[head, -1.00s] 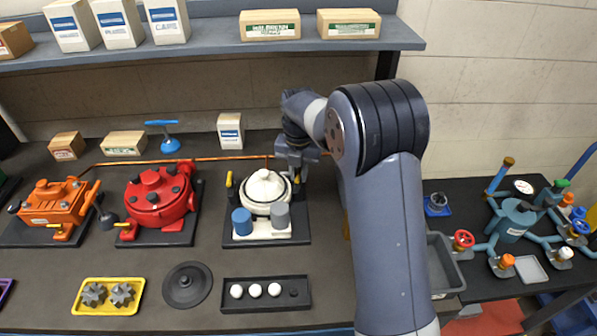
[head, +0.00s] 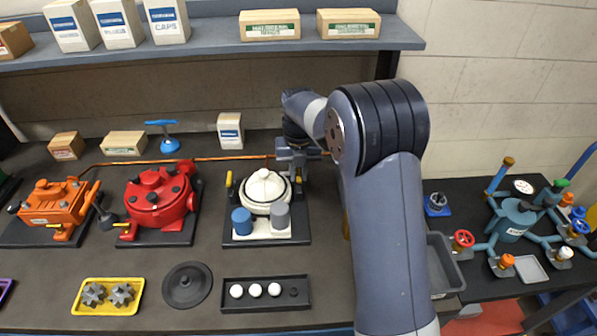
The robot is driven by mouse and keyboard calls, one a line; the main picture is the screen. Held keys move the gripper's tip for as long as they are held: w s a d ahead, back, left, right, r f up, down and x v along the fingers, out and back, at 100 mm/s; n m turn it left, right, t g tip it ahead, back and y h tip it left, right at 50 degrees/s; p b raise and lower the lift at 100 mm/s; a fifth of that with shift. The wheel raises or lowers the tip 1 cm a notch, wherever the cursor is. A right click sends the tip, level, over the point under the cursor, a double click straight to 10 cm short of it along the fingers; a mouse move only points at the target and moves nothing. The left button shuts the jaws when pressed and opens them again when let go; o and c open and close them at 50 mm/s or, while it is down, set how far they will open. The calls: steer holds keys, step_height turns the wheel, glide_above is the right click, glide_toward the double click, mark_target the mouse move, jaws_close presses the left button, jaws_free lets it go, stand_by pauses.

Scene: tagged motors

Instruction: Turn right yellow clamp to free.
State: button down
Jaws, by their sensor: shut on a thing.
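The white motor (head: 264,190) sits on a dark base plate (head: 240,238), with a blue cylinder (head: 241,221) and a grey cylinder (head: 280,217) at its front. The left yellow clamp (head: 229,184) stands upright at its left side. My gripper (head: 297,174) points down at the motor's right rear side, where the right yellow clamp is. It is shut on that clamp, which the fingers almost wholly hide. The clamp's angle cannot be made out.
A red motor (head: 157,200) and an orange motor (head: 55,204) stand to the left. An orange rod (head: 190,160) lies behind the motors. A black tray (head: 266,306) with white balls lies in front. A shelf (head: 215,42) runs above the back.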

mark_target(298, 174)
steer(key=c, duration=1.4)
jaws_free()
steer(key=shift+o, duration=0.2)
step_height(298, 174, up, 11)
steer(key=b, duration=0.1)
steer(key=shift+f, duration=0.15)
step_height(298, 174, down, 11)
steer(key=shift+r+p, duration=0.1)
steer(key=shift+p, duration=0.45)
